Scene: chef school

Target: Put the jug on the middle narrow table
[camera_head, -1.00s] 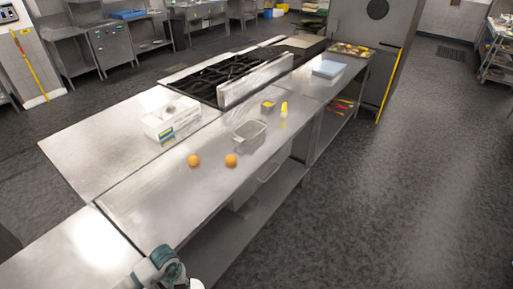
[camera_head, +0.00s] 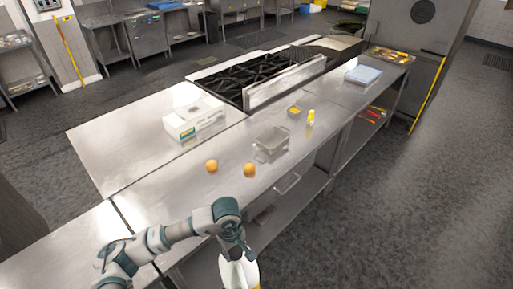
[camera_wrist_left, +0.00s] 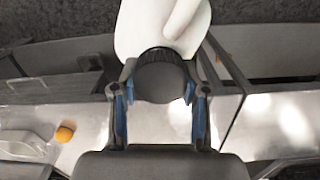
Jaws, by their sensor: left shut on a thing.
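The white jug (camera_head: 238,271) hangs from my left gripper (camera_head: 238,249) at the bottom of the head view, in front of the table edge. In the left wrist view the gripper (camera_wrist_left: 160,95) is shut around the jug's dark round cap, with the white body and handle of the jug (camera_wrist_left: 150,28) beyond it. The steel narrow table (camera_head: 170,200) runs away from me, its near part partly hidden by my left arm. My right gripper is not in view.
Two oranges (camera_head: 249,170) lie on the table. Beyond them are a metal container (camera_head: 271,142), a small yellow bottle (camera_head: 311,117) and a light-blue box (camera_head: 363,74). A white box (camera_head: 193,120) sits at the left near the stove (camera_head: 250,80). The table left of the oranges is clear.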

